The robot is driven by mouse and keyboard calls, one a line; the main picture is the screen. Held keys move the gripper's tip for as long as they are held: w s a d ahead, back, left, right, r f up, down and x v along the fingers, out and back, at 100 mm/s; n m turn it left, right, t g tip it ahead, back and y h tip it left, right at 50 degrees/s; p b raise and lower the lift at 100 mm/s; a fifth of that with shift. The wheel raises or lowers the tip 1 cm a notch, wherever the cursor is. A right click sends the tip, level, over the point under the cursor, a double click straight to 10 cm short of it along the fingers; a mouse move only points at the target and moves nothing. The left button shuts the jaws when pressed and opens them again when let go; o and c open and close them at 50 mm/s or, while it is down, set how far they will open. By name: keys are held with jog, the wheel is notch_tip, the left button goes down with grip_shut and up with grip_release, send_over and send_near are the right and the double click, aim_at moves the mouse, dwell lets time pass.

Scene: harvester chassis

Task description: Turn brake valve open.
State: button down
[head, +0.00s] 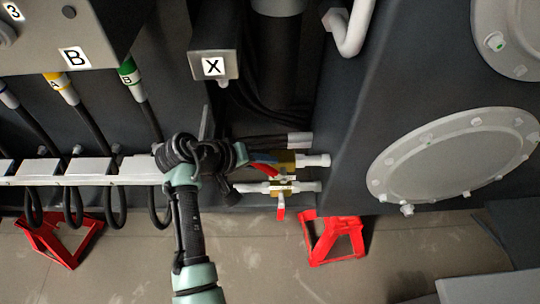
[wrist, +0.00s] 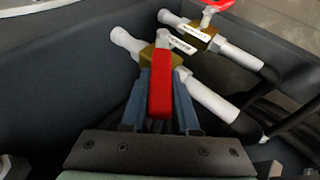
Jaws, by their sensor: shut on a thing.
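My gripper (wrist: 160,98) is shut on a red valve handle (wrist: 160,84), with one blue finger on each side of it in the wrist view. The handle sits on a brass valve (wrist: 147,56) with white pipe fittings and a white label too small to read. In the head view, my gripper (head: 258,160) reaches right to this upper valve (head: 284,157), partly hiding it. A second brass valve (head: 283,187) lies just below, its red handle (head: 281,212) pointing down. It also shows at the upper right of the wrist view (wrist: 197,38), apart from my gripper.
A grey rail (head: 85,172) with hanging black hoses runs left of the valves. A box marked X (head: 213,66) is above. A dark chassis wall with a round flange (head: 455,155) stands at right. Red stands (head: 332,238) are on the floor below.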

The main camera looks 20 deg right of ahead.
jog(key=f+h+b, duration=0.1)
jog(key=a+f+h+b, duration=0.1)
jog(key=h+b, duration=0.1)
jog(key=shift+w+a+n+g, duration=0.15)
jog(key=shift+n+g, duration=0.15)
jog(key=shift+n, duration=0.1)
jog(key=shift+a+f+h+b, duration=0.15)
jog(key=shift+h+b, duration=0.15)
jog(key=shift+b, duration=0.25)
jog(key=c, duration=0.7)
grip_release()
jog(key=shift+w, duration=0.1)
jog(key=shift+o, duration=0.2)
jog(key=p+v, duration=0.1)
jog(key=v, duration=1.2)
jog(key=shift+p, duration=0.4)
jog(key=shift+a, duration=0.1)
